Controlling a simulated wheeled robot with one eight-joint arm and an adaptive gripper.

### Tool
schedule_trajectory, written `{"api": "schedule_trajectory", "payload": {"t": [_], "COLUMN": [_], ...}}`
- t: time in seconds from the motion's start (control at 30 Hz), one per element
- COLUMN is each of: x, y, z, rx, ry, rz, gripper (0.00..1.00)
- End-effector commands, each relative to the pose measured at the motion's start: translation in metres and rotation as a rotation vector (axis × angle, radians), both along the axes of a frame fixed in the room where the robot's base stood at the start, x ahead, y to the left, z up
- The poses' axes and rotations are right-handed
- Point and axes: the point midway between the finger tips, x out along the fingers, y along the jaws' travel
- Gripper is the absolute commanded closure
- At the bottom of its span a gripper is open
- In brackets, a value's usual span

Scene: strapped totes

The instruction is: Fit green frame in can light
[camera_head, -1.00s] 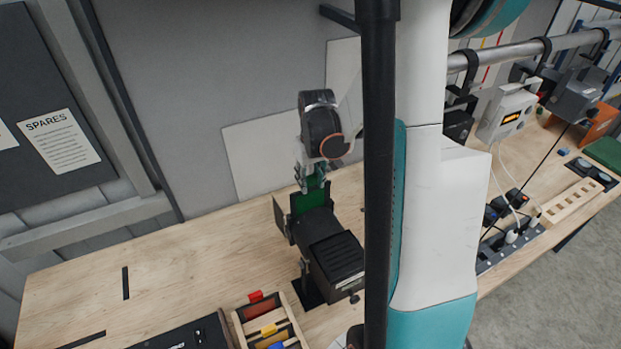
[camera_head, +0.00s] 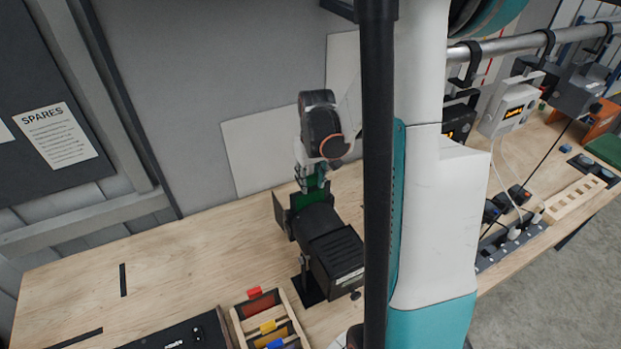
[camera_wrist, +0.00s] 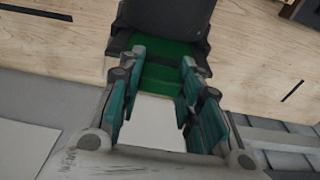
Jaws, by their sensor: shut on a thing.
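The can light (camera_head: 336,262) is a black lamp standing on the wooden bench, with a flap at its far-left side. The green frame (camera_head: 310,200) stands at the lamp's far end, its lower part hidden by the lamp body. My gripper (camera_head: 314,184) is above that end, shut on the green frame's upper part. In the wrist view the green frame (camera_wrist: 160,78) is between my fingertips (camera_wrist: 162,66), its far edge against the dark can light (camera_wrist: 165,18). I cannot tell how deep it sits in the slot.
A wooden rack (camera_head: 268,320) with red, yellow and blue tabbed frames stands in front of the lamp. A black case (camera_head: 180,335) lies beside it. A grey wall (camera_head: 200,100) rises behind.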

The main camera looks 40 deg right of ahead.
Motion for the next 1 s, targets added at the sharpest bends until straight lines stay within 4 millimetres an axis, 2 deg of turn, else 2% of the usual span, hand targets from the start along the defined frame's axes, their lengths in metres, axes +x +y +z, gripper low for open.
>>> {"api": "schedule_trajectory", "payload": {"t": [1.0], "x": [0.000], "y": [0.000], "z": [-0.025], "rx": [0.000], "ry": [0.000], "rz": [0.000], "gripper": [0.96]}}
